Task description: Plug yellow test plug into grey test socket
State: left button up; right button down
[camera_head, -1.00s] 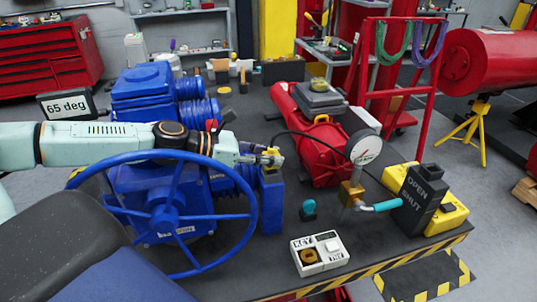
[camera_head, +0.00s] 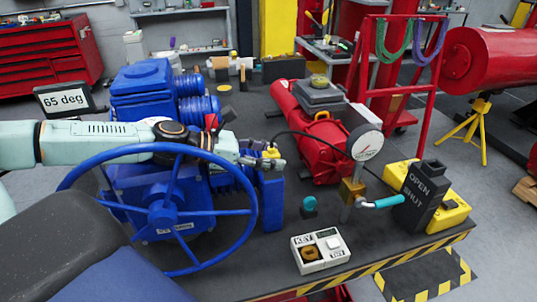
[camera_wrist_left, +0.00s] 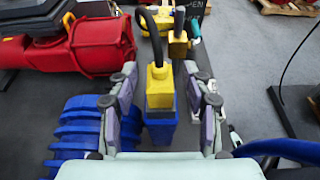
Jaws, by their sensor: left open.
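The yellow test plug (camera_head: 271,152) stands upright at the top of a blue upright block (camera_head: 272,205), with a black cable rising from it. In the left wrist view the plug (camera_wrist_left: 159,88) sits centred above the blue block (camera_wrist_left: 160,130). My left gripper (camera_head: 264,161) is open. In the left wrist view its fingers (camera_wrist_left: 162,102) stand on both sides of the plug, with gaps between them and it. I cannot surely pick out the grey test socket. My right gripper is not in view.
The blue handwheel (camera_head: 165,210) stands close in front of my left arm. A white KEY box (camera_head: 320,250), a pressure gauge (camera_head: 365,144) on a brass fitting and a dark OPEN/SHUT block (camera_head: 423,200) stand to the right. A red cylinder body (camera_head: 322,150) lies behind.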

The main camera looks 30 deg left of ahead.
aim_at(269, 148)
pick_arm(q)
notch_tip(269, 148, up, 3)
jog(key=p, duration=0.3)
jog(key=shift+r, duration=0.2)
jog(key=shift+d+f+b, duration=0.15)
jog(key=shift+f+b, duration=0.1)
jog(key=shift+b, duration=0.05)
jog(key=shift+w+b, duration=0.1)
jog(key=shift+b, duration=0.3)
notch_tip(269, 148, up, 2)
jog(key=p, duration=0.2)
jog(key=shift+w+r+p, duration=0.1)
jog(key=shift+w+p, duration=0.05)
jog(key=shift+p, duration=0.15)
jog(key=r+p, duration=0.4)
jog(key=shift+s, duration=0.2)
jog(key=shift+w+f, duration=0.1)
jog(key=shift+f, duration=0.1)
